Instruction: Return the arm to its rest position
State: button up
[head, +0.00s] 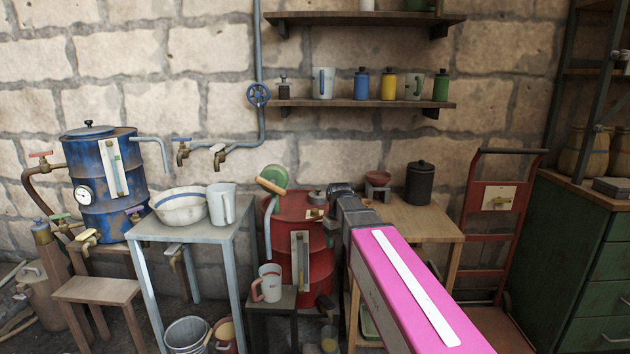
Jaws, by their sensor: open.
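My arm (415,290) reaches in from the lower right, with a pink link and a white stripe along it. Beyond the link are dark grey wrist parts (354,212). My gripper (334,208) is at the far end, small and dark against the upper right of the red barrel (283,232). It is open and I see nothing held in it. Its fingers are hard to make out, and I cannot tell whether it touches the barrel. The arm hides part of the wooden table (425,220) behind it.
A grey table (190,232) holds a white bowl (182,208) and a pale mug (221,205). A mug (268,284) stands on a low stool before the barrel. A red hand truck (490,225) and green cabinet (590,260) are right. Shelves (360,104) hang above.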

jog(key=s+d+f+m, duration=0.2)
jog(key=s+d+f, duration=0.3)
jog(key=s+f, duration=0.2)
jog(key=s+d+f+m, duration=0.3)
jog(key=s+d+f, duration=0.3)
jog(key=f, duration=0.5)
jog(key=shift+s+d, duration=0.15)
jog(key=shift+s, duration=0.45)
jog(key=shift+f, duration=0.1)
jog(key=shift+s+r, duration=0.35)
jog(key=shift+r, duration=0.05)
